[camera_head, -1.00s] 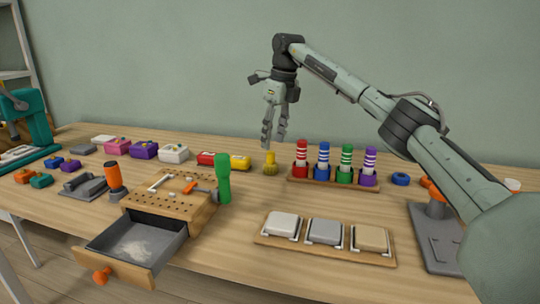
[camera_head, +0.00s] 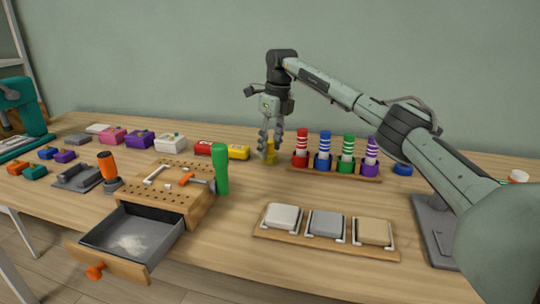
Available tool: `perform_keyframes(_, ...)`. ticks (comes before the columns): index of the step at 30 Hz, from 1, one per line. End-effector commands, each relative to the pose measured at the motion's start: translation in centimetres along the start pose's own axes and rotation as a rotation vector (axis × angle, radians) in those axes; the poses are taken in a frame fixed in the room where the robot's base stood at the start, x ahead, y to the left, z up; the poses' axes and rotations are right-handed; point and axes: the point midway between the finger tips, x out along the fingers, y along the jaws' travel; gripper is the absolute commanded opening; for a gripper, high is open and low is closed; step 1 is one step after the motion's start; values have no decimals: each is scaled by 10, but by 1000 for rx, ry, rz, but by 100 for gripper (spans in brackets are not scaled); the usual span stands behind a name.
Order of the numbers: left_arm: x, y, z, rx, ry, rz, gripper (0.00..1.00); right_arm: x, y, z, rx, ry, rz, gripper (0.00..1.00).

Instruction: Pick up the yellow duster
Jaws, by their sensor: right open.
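The yellow duster (camera_head: 270,157) stands on the table in the middle of the head view, left of the rack of striped cylinders. My right gripper (camera_head: 270,152) points straight down at it, with the open fingers low around its upper part. The fingers hide much of the duster, and I cannot tell whether they touch it. My left gripper is not in view.
The cylinder rack (camera_head: 335,172) stands close on the right of the duster, and a yellow box (camera_head: 239,152) close on its left. A green upright handle (camera_head: 220,168) stands nearer, beside a wooden block with an open drawer (camera_head: 133,238). A three-block tray (camera_head: 326,236) lies in front.

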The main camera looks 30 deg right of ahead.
Motion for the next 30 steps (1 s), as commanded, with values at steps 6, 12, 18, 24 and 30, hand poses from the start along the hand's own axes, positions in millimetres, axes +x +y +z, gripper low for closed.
perform_keyframes(6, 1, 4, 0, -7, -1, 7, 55, -1, 0, 0, 0, -1, 0, 34)
perform_keyframes(12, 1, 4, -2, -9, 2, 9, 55, -1, 0, 0, 0, -1, 0, 9)
perform_keyframes(18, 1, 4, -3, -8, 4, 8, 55, 0, 0, 0, 0, 0, 0, 0)
perform_keyframes(24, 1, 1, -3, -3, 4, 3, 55, -4, 0, 1, 0, -1, 0, 0)
perform_keyframes(30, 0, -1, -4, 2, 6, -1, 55, -36, 0, 7, -1, -5, -2, 0)
